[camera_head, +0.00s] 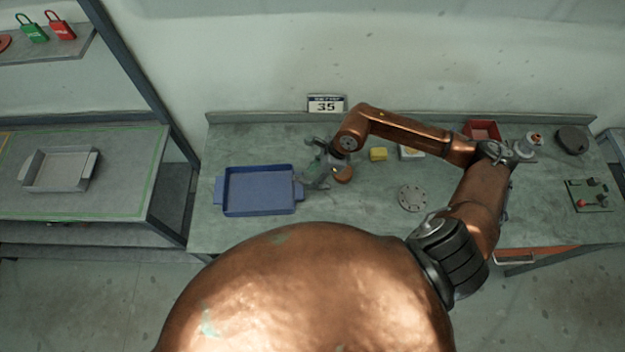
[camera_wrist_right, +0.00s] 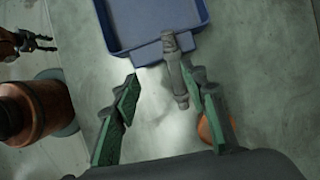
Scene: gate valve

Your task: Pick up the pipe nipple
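The pipe nipple, apparently the grey stepped cylinder (camera_wrist_right: 175,72) in the right wrist view, lies with its far end at the near side of the blue tray (camera_wrist_right: 150,30). My right gripper (camera_wrist_right: 168,88) is open, with green-padded fingers. The grey cylinder lies between its fingertips, nearer the right finger; I cannot tell whether they touch. In the head view my right gripper (camera_head: 314,178) is low over the table beside the blue tray (camera_head: 258,212), and its fingers largely hide the cylinder. My left gripper (camera_wrist_right: 42,42) appears small at the wrist view's upper left, its fingers apart and empty.
An orange-brown round object (camera_head: 343,174) sits close beside my right gripper. A yellow block (camera_head: 378,154), a grey flange (camera_head: 412,198) and a red bin (camera_head: 482,127) are farther right on the table. The blue tray looks empty.

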